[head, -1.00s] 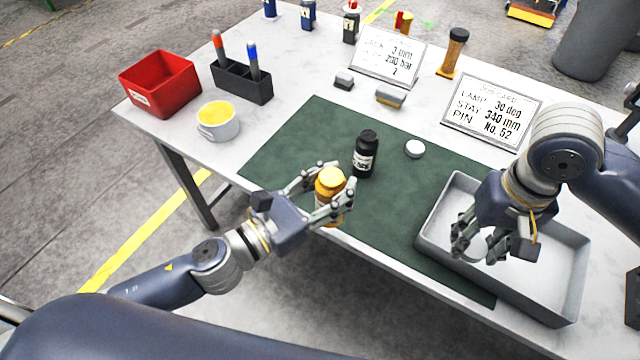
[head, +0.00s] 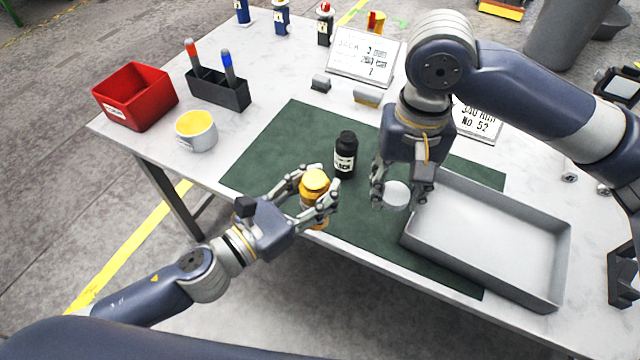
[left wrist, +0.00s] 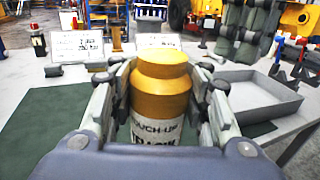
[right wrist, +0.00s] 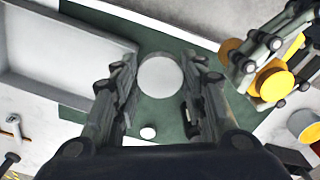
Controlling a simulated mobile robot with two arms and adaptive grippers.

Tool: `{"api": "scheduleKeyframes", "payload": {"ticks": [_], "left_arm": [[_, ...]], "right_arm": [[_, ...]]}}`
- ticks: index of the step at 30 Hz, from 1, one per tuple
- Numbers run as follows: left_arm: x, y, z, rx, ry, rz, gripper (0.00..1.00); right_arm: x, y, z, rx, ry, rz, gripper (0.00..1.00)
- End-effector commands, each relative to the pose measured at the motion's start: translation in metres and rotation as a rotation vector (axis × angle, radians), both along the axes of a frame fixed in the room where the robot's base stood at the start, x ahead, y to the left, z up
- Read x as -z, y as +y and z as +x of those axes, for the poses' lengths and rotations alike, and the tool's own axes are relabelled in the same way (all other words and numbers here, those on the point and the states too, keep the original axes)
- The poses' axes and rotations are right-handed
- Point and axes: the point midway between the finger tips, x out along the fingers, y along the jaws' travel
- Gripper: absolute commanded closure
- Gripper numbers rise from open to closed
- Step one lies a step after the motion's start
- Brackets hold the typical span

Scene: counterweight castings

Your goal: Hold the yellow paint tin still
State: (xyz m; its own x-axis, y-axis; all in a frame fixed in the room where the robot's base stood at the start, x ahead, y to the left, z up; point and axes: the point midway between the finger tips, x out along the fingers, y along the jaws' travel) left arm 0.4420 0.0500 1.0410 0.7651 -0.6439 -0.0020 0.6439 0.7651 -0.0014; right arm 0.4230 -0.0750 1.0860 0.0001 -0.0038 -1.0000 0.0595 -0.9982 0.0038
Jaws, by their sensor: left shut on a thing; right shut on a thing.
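The yellow paint tin (head: 314,183) stands upright at the front edge of the green mat (head: 275,148). My left gripper (head: 318,200) is shut on it from both sides. In the left wrist view the tin (left wrist: 163,90) sits between the fingers, its label partly hidden. My right gripper (head: 402,196) is shut on a round white piece (head: 396,194) above the mat, between the tin and the grey tray. The white piece also shows in the right wrist view (right wrist: 160,77). The yellow tin shows there too (right wrist: 272,84), with left fingers around it.
A black bottle (head: 345,155) stands just behind the tin. The grey tray (head: 560,262) is at right and looks empty. A small white disc (right wrist: 148,132) lies on the mat. A white cup with yellow inside (head: 196,131), a red bin (head: 135,97) and a pen holder (head: 218,92) are at left.

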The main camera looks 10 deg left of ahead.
Motion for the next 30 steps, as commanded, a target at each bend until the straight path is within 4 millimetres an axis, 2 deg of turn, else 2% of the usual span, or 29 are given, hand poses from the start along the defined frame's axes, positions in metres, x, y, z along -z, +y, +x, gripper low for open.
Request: {"api": "scheduleKeyframes", "payload": {"ticks": [1, 6, 12, 18, 30], "left_arm": [[-0.001, 0.0, 0.0, 0.001, -0.003, -0.001, 1.0], [-0.001, 0.0, 0.0, 0.001, -0.002, -0.002, 1.0], [-0.001, 0.0, 0.0, 0.001, -0.003, -0.001, 1.0], [-0.001, 0.0, 0.0, 0.001, -0.003, -0.001, 1.0], [-0.001, 0.0, 0.0, 0.001, -0.003, -0.001, 1.0]], "right_arm": [[-0.013, 0.02, 0.005, -0.012, -0.008, -0.002, 0.7], [-0.046, 0.073, 0.01, -0.021, -0.008, -0.004, 0.7], [-0.072, 0.116, 0.011, -0.006, -0.004, -0.004, 0.7], [-0.082, 0.132, 0.01, 0.006, 0.0, -0.002, 0.7], [-0.081, 0.132, 0.01, 0.005, 0.001, -0.002, 0.7]]}}
